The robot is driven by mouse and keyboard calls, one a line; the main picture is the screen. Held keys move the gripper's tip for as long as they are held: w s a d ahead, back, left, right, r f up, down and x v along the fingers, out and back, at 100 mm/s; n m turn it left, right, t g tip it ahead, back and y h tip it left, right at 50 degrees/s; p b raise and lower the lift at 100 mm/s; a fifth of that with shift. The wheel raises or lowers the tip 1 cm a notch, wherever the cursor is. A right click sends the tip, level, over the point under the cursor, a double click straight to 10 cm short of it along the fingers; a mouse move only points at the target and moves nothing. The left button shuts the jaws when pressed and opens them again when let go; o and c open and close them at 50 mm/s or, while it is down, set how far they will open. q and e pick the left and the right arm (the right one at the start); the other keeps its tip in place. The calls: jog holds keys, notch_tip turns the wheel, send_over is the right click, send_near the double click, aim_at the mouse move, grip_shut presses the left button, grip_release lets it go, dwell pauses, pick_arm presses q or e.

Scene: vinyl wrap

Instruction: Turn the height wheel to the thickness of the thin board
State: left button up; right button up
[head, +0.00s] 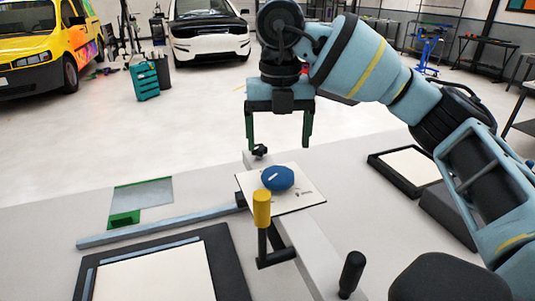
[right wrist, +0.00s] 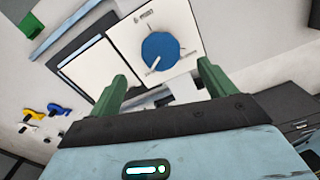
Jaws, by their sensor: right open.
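The blue height wheel (head: 278,178) with a white pointer mark sits on a white dial plate (head: 305,199). In the right wrist view the wheel (right wrist: 160,50) lies beyond my fingertips, its pointer toward the lower left of the picture. My right gripper (head: 279,146) is open and empty above and behind the wheel, fingers pointing down, apart from it. It also shows in the right wrist view (right wrist: 163,72). A pale board lies in a dark tray (head: 226,270) at front left, another in a dark tray (head: 381,169) at right. I cannot tell which is thin. My left gripper is out of view.
A yellow-topped crank handle (head: 262,208) stands just in front of the dial plate. A black knob (head: 260,150) is behind it, and a black upright handle (head: 352,270) is at front right. A grey bar (head: 160,230) and a green-edged sheet (head: 145,193) lie left.

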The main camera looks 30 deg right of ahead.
aim_at(278, 173)
jog(key=shift+s+a+f+b, duration=0.1)
jog(key=shift+s+f+b, duration=0.1)
jog(key=shift+f, duration=0.3)
jog(key=shift+s+f+b, duration=0.1)
jog(key=shift+f+b, duration=0.05)
jog(key=shift+f, duration=0.3)
notch_tip(278, 173, down, 4)
jog(key=shift+w+r+b, duration=0.1)
jog(key=shift+b, duration=0.45)
jog(key=shift+f, duration=0.95)
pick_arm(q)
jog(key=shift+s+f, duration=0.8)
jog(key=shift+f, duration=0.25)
pick_arm(e)
jog(key=c, duration=1)
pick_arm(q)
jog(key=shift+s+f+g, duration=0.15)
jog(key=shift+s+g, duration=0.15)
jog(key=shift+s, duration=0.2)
